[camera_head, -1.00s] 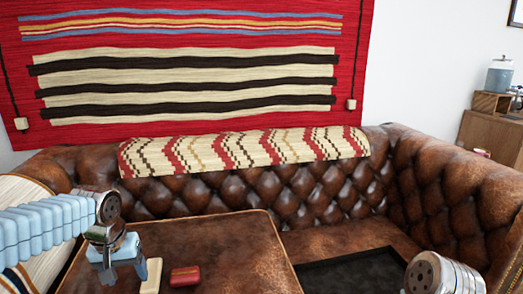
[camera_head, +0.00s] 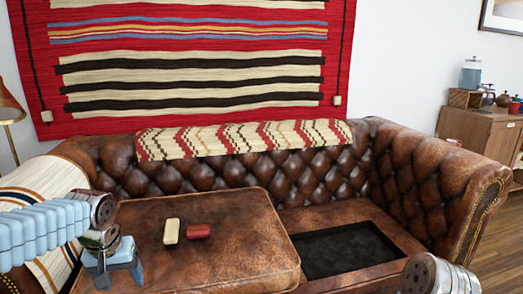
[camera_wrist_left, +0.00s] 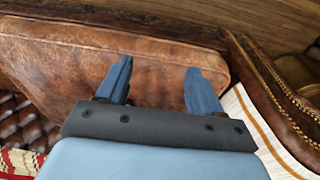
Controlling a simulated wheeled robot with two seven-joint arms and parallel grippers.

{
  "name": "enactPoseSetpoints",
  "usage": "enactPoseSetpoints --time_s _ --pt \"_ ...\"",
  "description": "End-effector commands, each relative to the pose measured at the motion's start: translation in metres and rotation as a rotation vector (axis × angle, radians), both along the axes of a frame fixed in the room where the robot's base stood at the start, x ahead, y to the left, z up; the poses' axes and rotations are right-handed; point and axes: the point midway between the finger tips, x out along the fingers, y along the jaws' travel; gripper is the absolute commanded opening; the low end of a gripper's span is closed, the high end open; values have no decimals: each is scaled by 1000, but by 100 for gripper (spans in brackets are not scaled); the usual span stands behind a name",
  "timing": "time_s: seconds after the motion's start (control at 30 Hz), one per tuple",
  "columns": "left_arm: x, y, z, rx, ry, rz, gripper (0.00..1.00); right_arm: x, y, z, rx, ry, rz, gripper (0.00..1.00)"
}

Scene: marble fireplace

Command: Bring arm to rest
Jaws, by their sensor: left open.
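My left gripper (camera_head: 115,278) is at the lower left of the head view, over the left end of the brown leather sofa cushion (camera_head: 240,235). In the left wrist view its two blue fingers (camera_wrist_left: 158,90) are apart with nothing between them, and the cushion (camera_wrist_left: 155,80) shows beyond them. My right arm shows only as a rounded grey joint (camera_head: 438,275) at the bottom right of the head view. Its gripper is out of view.
A cream block (camera_head: 171,231) and a red block (camera_head: 199,231) lie on the cushion. A dark tray-like recess (camera_head: 345,250) is in the seat to the right. The sofa back (camera_head: 270,180) and right armrest (camera_head: 465,190) bound the seat. A wooden cabinet (camera_head: 480,135) stands at the right.

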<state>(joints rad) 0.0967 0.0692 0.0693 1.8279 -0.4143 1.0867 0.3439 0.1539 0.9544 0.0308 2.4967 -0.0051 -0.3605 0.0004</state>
Motion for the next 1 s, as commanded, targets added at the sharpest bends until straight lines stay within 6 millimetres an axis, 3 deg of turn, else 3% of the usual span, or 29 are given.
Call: enactPoseSetpoints --time_s 0.37,0.57,0.67,0.8,0.87,1.0 --pt "13 -29 -56 -61 14 -66 66 0 0 0 0 0 0 81" --pt "17 -58 -110 -125 26 -118 66 0 0 0 0 0 0 81" --pt "14 -79 -147 -171 34 -144 66 0 0 0 0 0 0 81" --pt "-2 -116 -215 -251 52 -175 66 0 0 0 0 0 0 81" --pt "-19 -136 -251 -293 65 -182 66 0 0 0 0 0 0 81" --pt "-78 -179 -330 -370 89 -167 66 0 0 0 0 0 0 81"
